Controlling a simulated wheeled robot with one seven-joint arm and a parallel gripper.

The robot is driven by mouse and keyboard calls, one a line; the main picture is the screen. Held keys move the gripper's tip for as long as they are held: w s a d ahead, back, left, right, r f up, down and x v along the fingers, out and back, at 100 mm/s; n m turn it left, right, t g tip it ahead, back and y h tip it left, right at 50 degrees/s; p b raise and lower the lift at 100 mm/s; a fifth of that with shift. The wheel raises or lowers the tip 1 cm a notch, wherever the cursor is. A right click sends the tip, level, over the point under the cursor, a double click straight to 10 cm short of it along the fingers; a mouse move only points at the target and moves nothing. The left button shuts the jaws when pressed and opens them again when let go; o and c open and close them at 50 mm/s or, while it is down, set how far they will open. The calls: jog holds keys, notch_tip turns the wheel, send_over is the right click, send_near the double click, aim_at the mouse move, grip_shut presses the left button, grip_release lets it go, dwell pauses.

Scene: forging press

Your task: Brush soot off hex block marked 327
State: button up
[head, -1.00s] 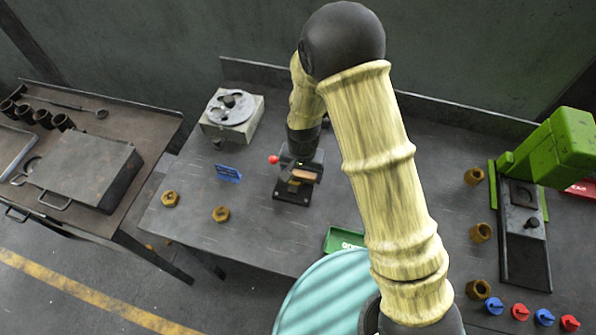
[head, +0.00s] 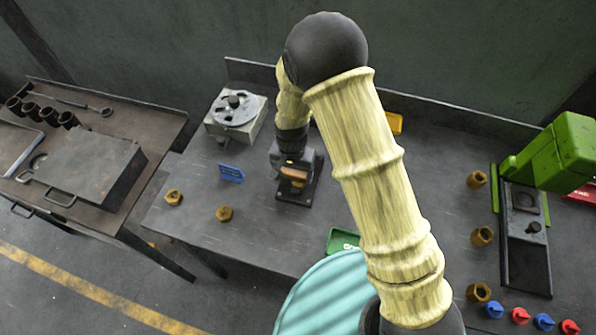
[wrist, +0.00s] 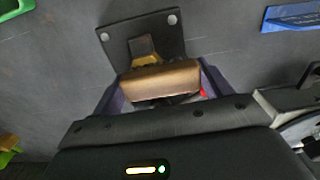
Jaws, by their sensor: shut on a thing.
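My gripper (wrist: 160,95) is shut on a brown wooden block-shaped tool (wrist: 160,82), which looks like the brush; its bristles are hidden. In the head view the brush (head: 293,174) is over a black bolted plate (head: 308,195) on the middle table. A brass-coloured piece (wrist: 143,48), probably a hex block, shows just behind the brush in the wrist view, above the plate (wrist: 165,25). Whether brush and block touch, I cannot tell. Other brass hex blocks lie on the table, at left (head: 174,198) and (head: 224,213). No 327 marking is readable.
A blue sign (head: 231,172) and grey turntable box (head: 234,117) stand left of the plate. A green tray (head: 342,239) is at the front edge. A green press (head: 550,155), several hex blocks (head: 482,236) and coloured knobs (head: 519,316) are at right.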

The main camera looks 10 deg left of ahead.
aim_at(305, 174)
dwell(0.3)
jog(key=shift+d, duration=1.8)
jog(key=shift+a, duration=0.1)
jog(key=shift+a, duration=0.85)
jog(key=shift+r+p, duration=2.45)
jog(key=shift+r, duration=0.55)
